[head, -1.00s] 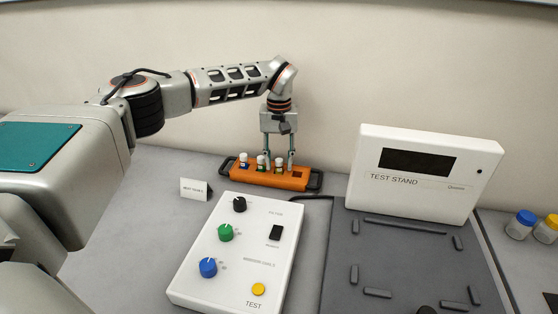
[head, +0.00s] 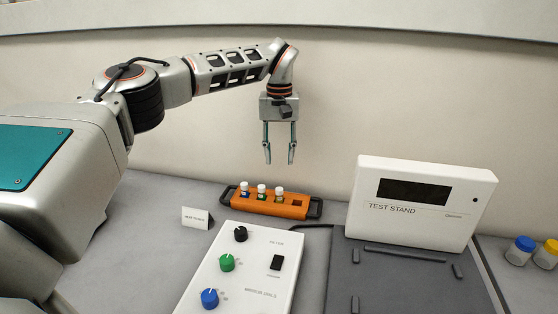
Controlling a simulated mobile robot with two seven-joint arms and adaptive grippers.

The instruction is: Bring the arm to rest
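My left gripper (head: 280,158) hangs fingers-down in the air above the orange vial rack. Its two fingers are apart with nothing between them. The orange rack (head: 292,211) lies on the bench with dark handles at both ends. It holds three small white-capped vials, the left one (head: 245,187), the middle one (head: 262,189) and the right one (head: 279,192). The slot at the rack's right end looks empty. My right gripper is not in view.
A white control box (head: 250,262) with knobs stands in front of the rack. A white test stand display (head: 420,200) rises behind a dark grey plate (head: 395,270) at right. A small white card (head: 196,218) stands left. Two capped jars (head: 520,252) (head: 546,254) stand far right.

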